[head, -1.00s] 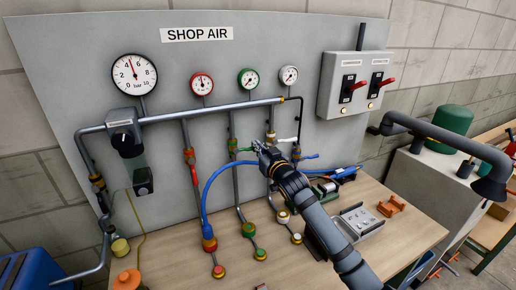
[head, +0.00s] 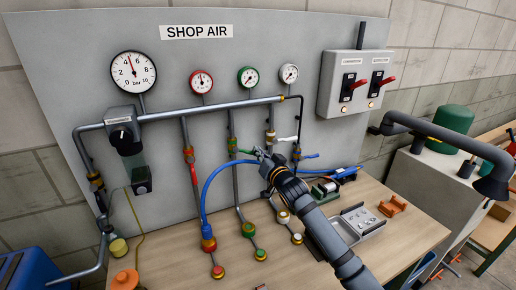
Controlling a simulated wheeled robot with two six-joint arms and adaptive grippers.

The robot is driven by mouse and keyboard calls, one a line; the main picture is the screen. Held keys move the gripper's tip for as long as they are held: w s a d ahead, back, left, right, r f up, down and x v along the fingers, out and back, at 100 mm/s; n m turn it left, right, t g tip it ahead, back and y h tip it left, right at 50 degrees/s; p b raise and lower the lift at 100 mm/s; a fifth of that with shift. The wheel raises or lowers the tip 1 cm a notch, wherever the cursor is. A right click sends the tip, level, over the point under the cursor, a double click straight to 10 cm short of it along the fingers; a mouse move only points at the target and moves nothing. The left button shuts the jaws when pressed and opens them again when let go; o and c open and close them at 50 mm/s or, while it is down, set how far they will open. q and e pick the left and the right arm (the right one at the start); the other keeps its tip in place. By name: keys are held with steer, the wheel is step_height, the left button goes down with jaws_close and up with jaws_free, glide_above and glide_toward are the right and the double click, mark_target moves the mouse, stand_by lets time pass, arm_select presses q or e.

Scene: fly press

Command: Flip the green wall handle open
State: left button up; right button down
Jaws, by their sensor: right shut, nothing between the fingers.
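The green wall handle (head: 245,151) is a short lever on the drop pipe below the green-rimmed gauge. It sticks out to the right, about crosswise to its upright pipe. My right gripper (head: 259,153) is shut and empty, with its fingertips close by the right end of the green handle. I cannot tell whether they touch it. My right arm comes up from the lower right and hides part of the pipes behind it. My left gripper is not in view.
A red handle (head: 194,175) hangs down along the pipe to the left. A white handle (head: 288,139) and a blue handle (head: 311,156) stick out to the right. A blue hose (head: 206,188) loops left of the gripper. A metal tray (head: 358,222) lies on the bench.

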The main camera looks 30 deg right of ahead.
steer(key=a+f+m+b, duration=0.3)
steer(key=a+f+m, duration=0.1)
steer(key=m, duration=0.8)
steer(key=shift+w+a+f, duration=0.15)
steer(key=shift+a+f, duration=0.2)
steer(key=shift+f, duration=0.55)
steer(key=shift+a, duration=0.1)
steer(key=shift+w, duration=0.1)
